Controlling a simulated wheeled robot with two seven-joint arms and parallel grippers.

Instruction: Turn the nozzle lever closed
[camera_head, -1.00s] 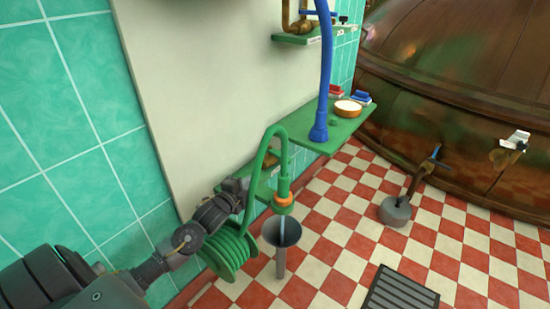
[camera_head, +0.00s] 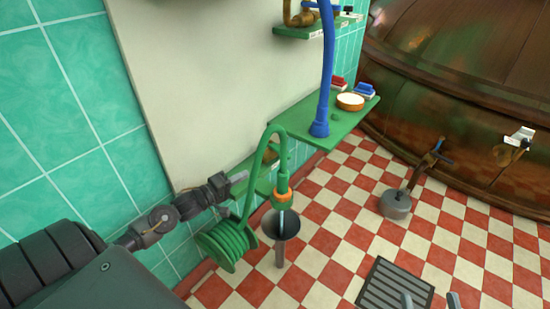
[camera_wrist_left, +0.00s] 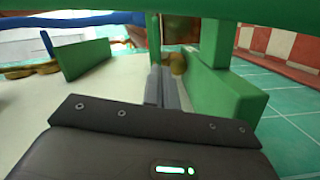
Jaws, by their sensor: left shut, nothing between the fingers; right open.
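The green hose (camera_head: 254,165) loops over and ends in a nozzle with an orange collar (camera_head: 282,198), pointing down over a grey funnel (camera_head: 285,233). A pale bluish streak (camera_head: 281,219) runs from the nozzle into the funnel. I cannot make out the lever clearly. My left gripper (camera_head: 239,180) is shut and empty, just left of the nozzle, by the hose loop and a small green shelf. In the left wrist view its fingertips (camera_wrist_left: 161,84) lie beside green panels, near a small brass-coloured piece (camera_wrist_left: 178,64). My right gripper (camera_head: 430,302) shows only its open fingertips at the bottom edge.
A green hose reel (camera_head: 227,245) hangs below my left arm. A blue hose (camera_head: 325,70) stands on a green shelf (camera_head: 295,128) with a bowl (camera_head: 350,102). A copper kettle (camera_head: 460,80) fills the right. A floor grate (camera_head: 394,285) lies on the checkered floor.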

